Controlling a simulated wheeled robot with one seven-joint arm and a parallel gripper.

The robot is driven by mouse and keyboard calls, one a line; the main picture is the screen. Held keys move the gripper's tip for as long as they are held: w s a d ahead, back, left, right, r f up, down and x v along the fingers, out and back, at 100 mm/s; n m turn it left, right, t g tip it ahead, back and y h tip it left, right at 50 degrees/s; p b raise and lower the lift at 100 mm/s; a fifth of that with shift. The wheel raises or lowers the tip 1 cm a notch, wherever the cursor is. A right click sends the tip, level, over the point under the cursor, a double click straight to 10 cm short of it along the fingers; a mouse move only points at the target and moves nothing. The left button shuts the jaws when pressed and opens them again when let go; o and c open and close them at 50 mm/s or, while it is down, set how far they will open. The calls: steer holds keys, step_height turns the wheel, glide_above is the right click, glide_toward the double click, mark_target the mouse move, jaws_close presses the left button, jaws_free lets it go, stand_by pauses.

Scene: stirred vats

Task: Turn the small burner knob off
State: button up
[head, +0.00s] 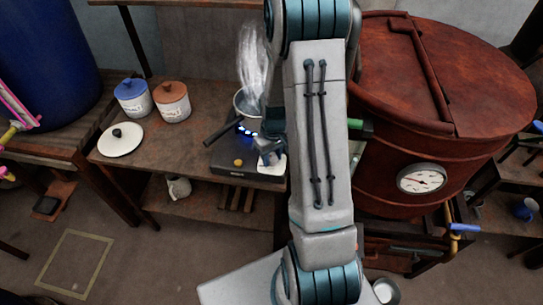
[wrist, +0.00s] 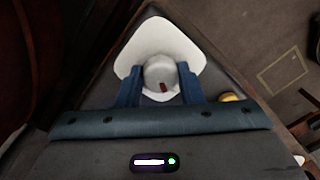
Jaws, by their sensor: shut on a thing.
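A dark stove (head: 232,172) stands on the wooden bench. A round grey knob (wrist: 158,70) with a red mark sits on a white rounded plate (wrist: 150,40) in the wrist view. My gripper (wrist: 159,88) has its two blue fingers on either side of this knob, shut on it. In the head view my gripper (head: 270,155) is at the stove's front right and hides the knob. A yellow knob (head: 238,162) is to its left on the stove, and it also shows in the wrist view (wrist: 230,97). Blue flames (head: 246,129) burn beneath a steaming pan.
The steaming pan (head: 241,106) has a dark handle pointing front left. A blue-lidded jar (head: 133,100), an orange-lidded jar (head: 172,102) and a white lid (head: 121,140) stand left on the bench. A large red-brown vat (head: 400,100) with a gauge (head: 422,178) is right of my arm.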

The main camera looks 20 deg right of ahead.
mark_target(273, 158)
steer(key=m+b, duration=0.2)
steer(key=m, duration=0.3)
steer(key=shift+m, duration=0.3)
steer(key=m, duration=0.5)
steer(key=shift+a, duration=0.1)
steer(key=shift+m, duration=0.4)
steer(key=o, duration=1)
steer(key=shift+c, duration=0.2)
step_height(273, 158, up, 14)
steer(key=shift+s+d+p, duration=0.2)
steer(key=shift+p, duration=0.2)
steer(key=shift+f, duration=0.1)
